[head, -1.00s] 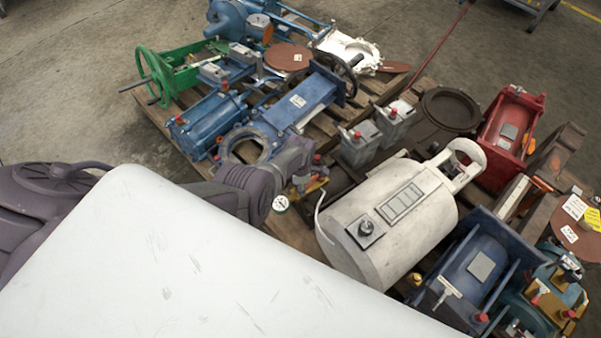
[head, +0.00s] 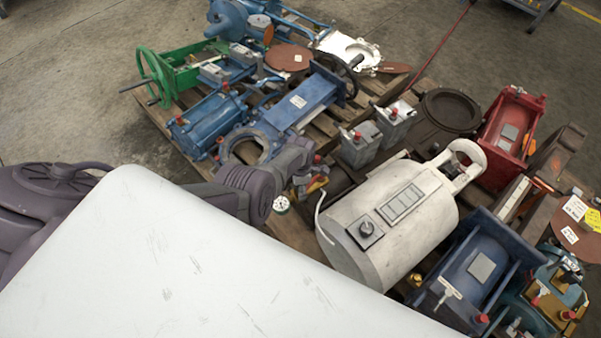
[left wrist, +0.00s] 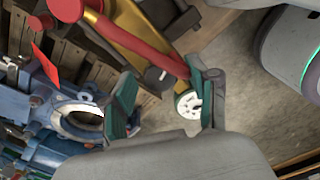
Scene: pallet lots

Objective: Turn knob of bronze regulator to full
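The bronze regulator (left wrist: 131,32) shows in the left wrist view as a gold body with a red bar along it. A dark round knob with a light mark (left wrist: 156,77) and a white dial gauge (left wrist: 188,104) are beside it. My left gripper (left wrist: 160,72) is open, its teal-padded fingers on either side of the knob in the picture; I cannot tell whether they touch it. In the head view the left gripper (head: 303,165) largely hides the regulator, and the gauge (head: 281,204) shows below it. My right gripper is not in view.
A white tank (head: 390,225) with its own black dial lies right of the left gripper. Grey boxes with red caps (head: 360,145), blue cylinders (head: 300,105) and a red unit (head: 510,130) crowd the pallets. Open concrete floor (head: 60,90) lies at the upper left.

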